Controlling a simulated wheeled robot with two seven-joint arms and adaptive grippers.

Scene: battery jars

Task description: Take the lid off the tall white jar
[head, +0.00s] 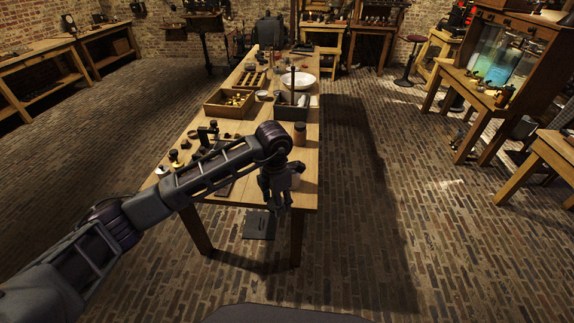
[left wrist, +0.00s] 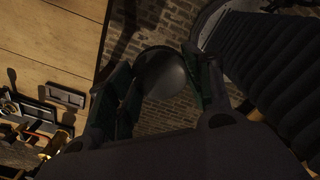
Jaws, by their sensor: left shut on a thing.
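My left gripper (head: 279,207) points down at the near right end of the wooden table (head: 308,190). In the left wrist view its fingers (left wrist: 165,95) are shut on a round, smooth, dark grey thing (left wrist: 163,70), which looks like the lid. Brick floor shows around it there, and I cannot see a jar under it. Whether lid and jar touch cannot be told. My right gripper is not in view.
A brown jar (head: 300,133) stands on the table behind my gripper. Farther back are a wooden tray (head: 207,108) of brass parts, a dark grey bin (head: 291,112) and a white bowl (head: 303,80). Small tools lie on the left. The floor right of the table is clear.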

